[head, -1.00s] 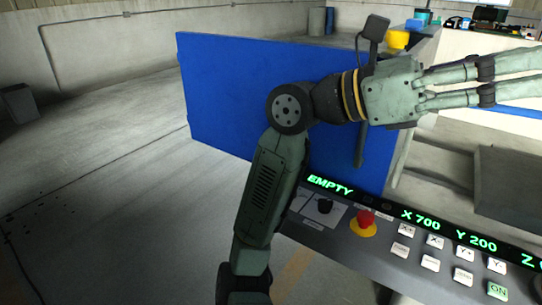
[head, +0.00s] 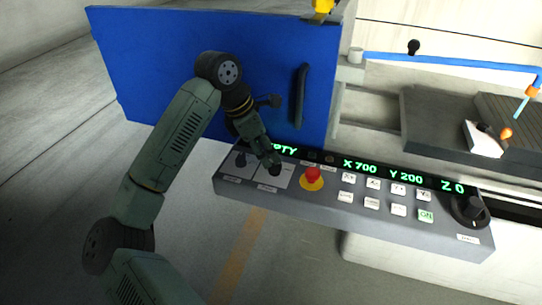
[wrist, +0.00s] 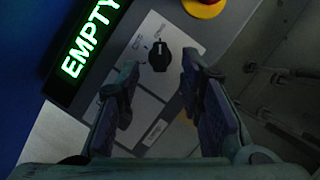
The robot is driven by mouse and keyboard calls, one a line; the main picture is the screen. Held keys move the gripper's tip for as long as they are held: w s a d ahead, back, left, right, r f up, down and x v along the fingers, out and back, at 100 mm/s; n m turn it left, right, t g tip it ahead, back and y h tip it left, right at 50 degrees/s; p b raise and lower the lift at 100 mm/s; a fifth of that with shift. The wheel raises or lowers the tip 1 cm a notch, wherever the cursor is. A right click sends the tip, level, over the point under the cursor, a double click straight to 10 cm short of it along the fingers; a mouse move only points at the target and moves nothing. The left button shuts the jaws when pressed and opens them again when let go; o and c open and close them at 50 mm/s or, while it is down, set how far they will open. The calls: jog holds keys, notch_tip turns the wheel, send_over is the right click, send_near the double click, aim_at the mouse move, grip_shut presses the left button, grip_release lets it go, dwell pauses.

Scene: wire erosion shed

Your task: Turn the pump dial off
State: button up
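A black dial (wrist: 159,56) on a white label plate shows in the wrist view, beside the green EMPTY display (wrist: 90,38). The small lettering around it is too blurred for me to read, so I cannot tell its setting or confirm it is the pump dial. My gripper (wrist: 160,68) is open, with one finger to each side of the dial in the picture. I cannot tell whether either finger touches it. In the head view my gripper (head: 268,156) points down at the left part of the control panel (head: 330,203) and partly hides the dial there.
A red stop button (head: 313,175) on a yellow base sits just right of my gripper. Several white keys, a green ON key (head: 426,215) and a large black knob (head: 469,209) lie farther right. A blue door (head: 160,70) stands behind.

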aim_at(273, 164)
jog(key=shift+p+x, duration=0.45)
jog(key=shift+x, duration=1.75)
grip_shut()
